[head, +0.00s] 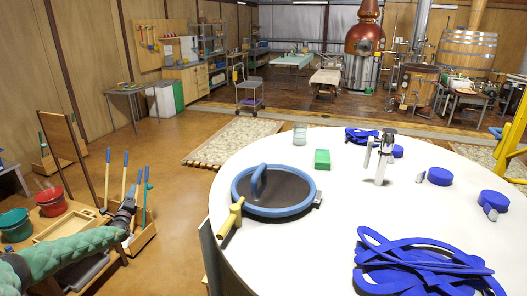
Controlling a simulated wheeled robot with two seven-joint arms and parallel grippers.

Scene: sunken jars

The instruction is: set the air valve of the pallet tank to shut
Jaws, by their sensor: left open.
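A large white round top (340,232), which looks like the top of the tank, fills the right foreground. A dark round lid with a blue rim (273,207) and a blue arched handle lies on it. A yellow handle (231,218) sits at the lid's left edge, angled toward the front left. A grey and white upright fitting (381,160) stands farther back. I cannot tell which of these is the air valve, nor its setting. My left gripper (128,203), on the green-sleeved arm, is open at the left, well away from the white top. My right gripper is out of view.
On the white top are a coiled blue strap (415,268), blue round pieces (440,177), a green block (322,159) and a glass jar (300,133). Red (51,201) and green (15,225) buckets and upright-handled tools stand near my left gripper. Brown floor is clear between.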

